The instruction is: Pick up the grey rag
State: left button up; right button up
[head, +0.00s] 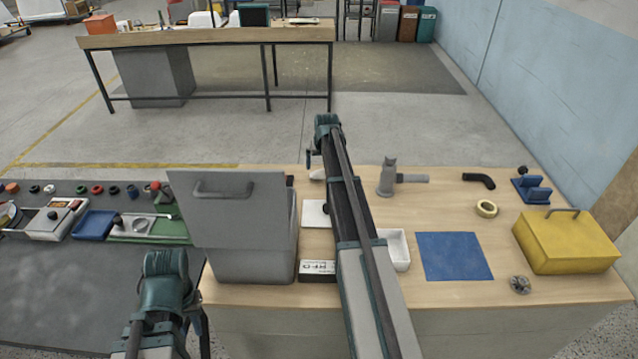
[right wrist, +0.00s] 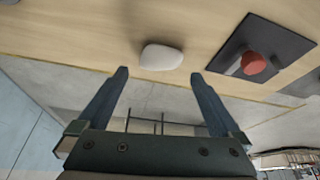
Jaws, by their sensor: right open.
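A small pale grey rounded lump (right wrist: 161,57) lies on the wooden bench top in the right wrist view; it may be the grey rag, but its cloth texture is not clear. It also shows partly in the head view (head: 317,174), at the bench's far edge beside my right arm. My right gripper (right wrist: 158,95) is open and empty, its fingers apart on either side below the lump, not touching it. In the head view my right gripper (head: 311,158) is mostly hidden by its own arm. My left gripper (head: 200,325) is low at the left, its fingers unclear.
A grey lidded bin (head: 250,240) stands left of my right arm. A red knob (right wrist: 253,63) on a dark plate is near the lump. A white tray (head: 398,250), blue mat (head: 454,256) and yellow box (head: 567,243) are to the right. Floor lies beyond the bench edge.

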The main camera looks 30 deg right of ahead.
aim_at(320, 173)
jog(key=shift+b+x, duration=2.9)
jog(key=shift+x, duration=0.75)
pick_arm(q)
notch_tip(320, 173, down, 7)
jog(key=shift+r, duration=0.2)
pick_arm(e)
jog(key=shift+s+a, duration=0.1)
jog(key=shift+a, duration=0.05)
jog(key=shift+r, duration=0.1)
jog(key=shift+c, duration=0.4)
jog(key=c, duration=1)
jog(key=shift+c, duration=0.2)
